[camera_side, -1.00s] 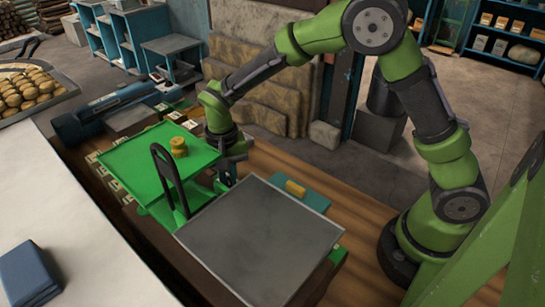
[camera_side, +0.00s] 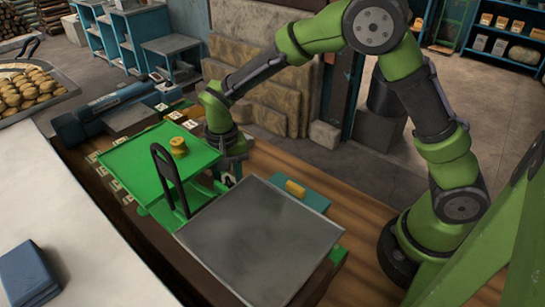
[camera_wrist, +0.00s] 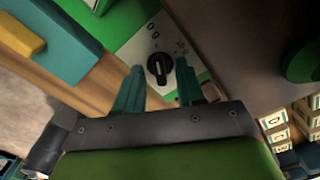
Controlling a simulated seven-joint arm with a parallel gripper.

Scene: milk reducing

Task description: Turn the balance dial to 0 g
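The balance dial (camera_wrist: 159,69) is a round black knob with a raised ridge, on a pale plate (camera_wrist: 134,48) with small dark markings in the wrist view. The ridge runs roughly up and down the picture. The markings are too blurred to read surely. My gripper (camera_wrist: 160,75) is open, its two teal fingers on either side of the knob, with a visible gap on each side. In the side view my gripper (camera_side: 231,165) is low beside the green balance (camera_side: 140,165), and the dial is hidden there.
Brass weights (camera_side: 178,147) stand on the balance's green pan. A black upright handle (camera_side: 168,180) rises between it and the grey plate (camera_side: 262,240). A teal block with a yellow piece (camera_side: 295,188) lies behind that plate. Number cards (camera_wrist: 275,119) show at the wrist view's right.

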